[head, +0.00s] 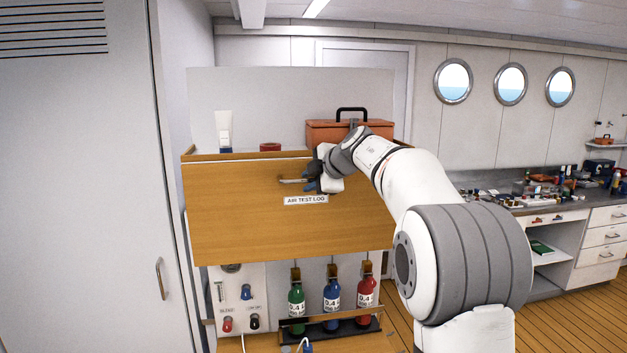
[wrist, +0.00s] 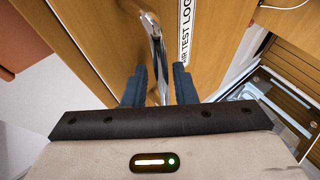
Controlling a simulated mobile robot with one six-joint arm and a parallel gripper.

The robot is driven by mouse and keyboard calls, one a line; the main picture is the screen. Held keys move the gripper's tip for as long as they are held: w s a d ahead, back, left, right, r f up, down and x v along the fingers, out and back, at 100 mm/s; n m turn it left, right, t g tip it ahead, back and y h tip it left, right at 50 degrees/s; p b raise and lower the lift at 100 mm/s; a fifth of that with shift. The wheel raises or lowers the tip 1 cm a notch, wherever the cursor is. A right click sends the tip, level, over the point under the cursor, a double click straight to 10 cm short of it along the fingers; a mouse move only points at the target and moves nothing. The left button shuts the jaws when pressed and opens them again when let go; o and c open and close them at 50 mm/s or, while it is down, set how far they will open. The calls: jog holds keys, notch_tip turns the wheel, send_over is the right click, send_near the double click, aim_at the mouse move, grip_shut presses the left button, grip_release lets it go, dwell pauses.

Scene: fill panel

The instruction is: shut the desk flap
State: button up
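The desk flap (head: 240,215) is a wide wooden panel labelled AIR TEST LOG. It stands close to upright at the front of the wall cabinet; I cannot tell whether a small gap is left at its top edge. Its metal bar handle (head: 291,181) is near the top of the panel. My gripper (head: 312,183) is at the handle's right part. In the wrist view, the handle (wrist: 154,45) runs between the two dark fingers of my gripper (wrist: 159,86), with narrow gaps beside it. The fingers look open around it. My wrist hides part of the panel's upper right.
An orange case (head: 330,130), a white tube (head: 224,130) and a red roll (head: 270,147) stand on top of the cabinet. Green (head: 296,304), blue (head: 332,296) and red (head: 365,292) bottles stand below the flap. A tall pale locker (head: 80,190) is close on the left.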

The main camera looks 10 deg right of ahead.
jog(key=shift+r, duration=0.1)
jog(key=shift+d+r, duration=0.1)
jog(key=shift+d, duration=0.05)
jog(key=b+v, duration=0.1)
jog(key=v, duration=0.6)
jog(key=shift+s, duration=0.25)
jog(key=shift+b, duration=0.3)
